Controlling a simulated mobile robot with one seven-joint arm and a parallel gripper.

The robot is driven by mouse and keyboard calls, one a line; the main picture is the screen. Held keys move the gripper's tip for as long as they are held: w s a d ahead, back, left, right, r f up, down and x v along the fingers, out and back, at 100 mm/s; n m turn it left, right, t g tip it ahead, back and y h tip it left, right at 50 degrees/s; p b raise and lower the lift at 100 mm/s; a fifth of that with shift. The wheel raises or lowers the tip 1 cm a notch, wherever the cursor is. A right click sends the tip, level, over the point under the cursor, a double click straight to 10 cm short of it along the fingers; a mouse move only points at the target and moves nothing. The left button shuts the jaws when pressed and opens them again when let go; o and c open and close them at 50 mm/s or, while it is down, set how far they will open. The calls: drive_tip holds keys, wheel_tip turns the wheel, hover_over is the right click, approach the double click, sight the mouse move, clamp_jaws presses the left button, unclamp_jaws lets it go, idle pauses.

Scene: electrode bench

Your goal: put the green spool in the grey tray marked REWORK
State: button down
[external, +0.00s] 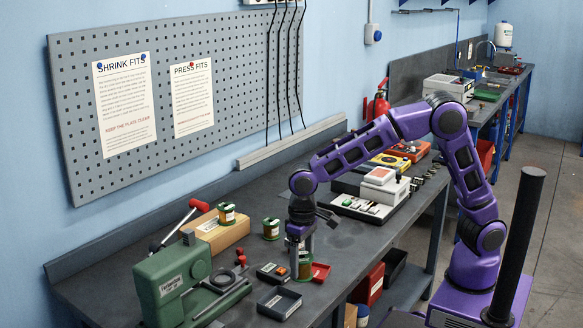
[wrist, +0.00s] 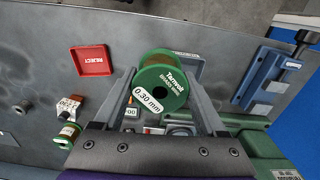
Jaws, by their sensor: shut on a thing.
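A green spool (wrist: 160,82) with copper-coloured wire and a "0.30 mm" label is between the fingers of my gripper (wrist: 165,92), end face toward the wrist camera. In the external view my gripper (external: 301,243) points down with the spool (external: 305,267) at its tips, near the bench's front. The grey tray (external: 279,303) lies in front of it, on the bench. In the wrist view the grey tray (wrist: 199,72) is partly hidden behind the spool; its marking is not readable. A red tray (wrist: 90,60) marked REJECT lies left of the spool.
A green press (external: 172,288) stands at the left and a small dark box (external: 272,272) beside the gripper. Other green-ended spools stand on the bench (external: 271,229) and on a wooden block (external: 226,213). A white device (external: 384,188) stands farther back.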

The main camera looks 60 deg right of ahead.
sight(300, 257)
wheel_tip(300, 257, up, 3)
drive_tip(key=shift+f, duration=0.1)
drive_tip(key=shift+w+a+n, duration=0.15)
drive_tip(key=shift+n, duration=0.15)
drive_tip(key=shift+w+a+f+n+b, duration=0.65)
drive_tip(key=shift+f+n+b, duration=0.5)
drive_tip(key=shift+f, duration=0.75)
drive_tip(key=shift+w+a+f+n+b, duration=0.6)
drive_tip(key=shift+f+n+b, duration=0.3)
drive_tip(key=shift+f+n, duration=0.75)
drive_tip(key=shift+w+a+f+n+b, duration=0.6)
drive_tip(key=shift+f+n+b, duration=0.45)
drive_tip(key=shift+f, duration=1.05)
drive_tip(key=shift+s+a+f, duration=0.1)
drive_tip(key=shift+f, duration=0.1)
drive_tip(key=shift+c, duration=1.1)
unclamp_jaws()
